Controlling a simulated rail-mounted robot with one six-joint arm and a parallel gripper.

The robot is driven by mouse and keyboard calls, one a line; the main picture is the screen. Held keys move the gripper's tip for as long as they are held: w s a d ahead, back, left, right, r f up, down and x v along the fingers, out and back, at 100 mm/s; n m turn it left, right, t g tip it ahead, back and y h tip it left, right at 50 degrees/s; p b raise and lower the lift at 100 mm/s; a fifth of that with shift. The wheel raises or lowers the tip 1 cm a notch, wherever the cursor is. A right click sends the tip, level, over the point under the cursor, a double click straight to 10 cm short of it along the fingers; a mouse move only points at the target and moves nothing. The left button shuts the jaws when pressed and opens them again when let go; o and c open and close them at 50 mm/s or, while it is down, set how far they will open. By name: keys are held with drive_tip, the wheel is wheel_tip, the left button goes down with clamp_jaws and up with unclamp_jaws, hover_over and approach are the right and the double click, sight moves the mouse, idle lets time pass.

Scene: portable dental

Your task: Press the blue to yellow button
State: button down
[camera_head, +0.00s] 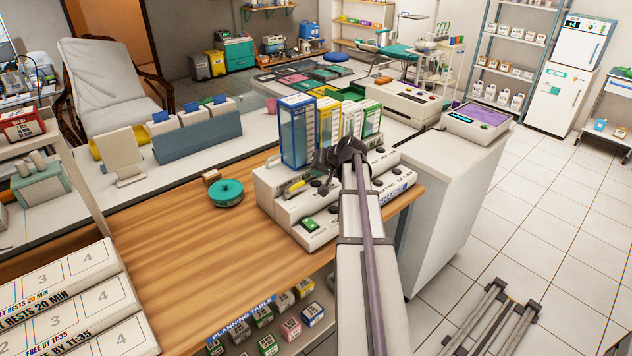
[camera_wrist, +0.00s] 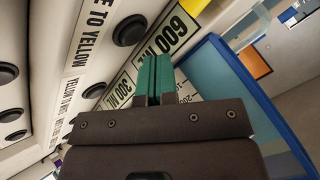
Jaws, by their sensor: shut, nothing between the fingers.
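A white control console (camera_head: 290,205) with several round black buttons stands on the wooden bench. In the wrist view a label ending in "E TO YELLOW" (camera_wrist: 84,38) is cut off at the top, so its first word does not show fully. A black button (camera_wrist: 129,30) is right of that label. Another black button (camera_wrist: 94,90) sits lower, near a label starting "YELLOW TO" (camera_wrist: 58,118). My gripper (camera_wrist: 154,68) is shut and empty, its teal tips over the console by the "300" and "600" labels. I cannot tell whether they touch. My arm hides part of the console in the head view.
A blue-framed clear bin (camera_head: 298,132) stands upright at the console's back, close right of my gripper in the wrist view (camera_wrist: 225,75). Yellow, white and green bins stand beside it.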

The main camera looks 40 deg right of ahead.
sight(318, 181)
wheel_tip(318, 181, up, 5)
drive_tip(key=p, duration=0.4)
drive_tip(key=shift+f, duration=0.15)
idle(1.6)
drive_tip(key=a+g, duration=0.1)
drive_tip(key=a, duration=0.3)
drive_tip(key=a+f+n, duration=0.1)
drive_tip(key=a, duration=0.4)
drive_tip(key=s+a+f+n+g+y, duration=0.1)
drive_tip(key=a, duration=0.4)
drive_tip(key=shift+s+a+f+g, duration=0.1)
drive_tip(key=shift+a+g, duration=0.05)
drive_tip(key=shift+g, duration=0.15)
drive_tip(key=s+a+f+n+g, duration=0.1)
drive_tip(key=s+a+n+g, duration=0.1)
drive_tip(key=s+a, duration=0.3)
drive_tip(key=s+a+f+n+g+h, duration=0.1)
drive_tip(key=s+a, duration=0.4)
drive_tip(key=a, duration=0.6)
drive_tip(key=s+a+f+n+g+h, duration=0.1)
drive_tip(key=s+a+n+g, duration=0.1)
drive_tip(key=s+a, duration=0.4)
drive_tip(key=a+g, duration=0.1)
drive_tip(key=a, duration=0.1)
drive_tip(key=shift+a+n+g, duration=0.3)
drive_tip(key=shift+a, duration=0.1)
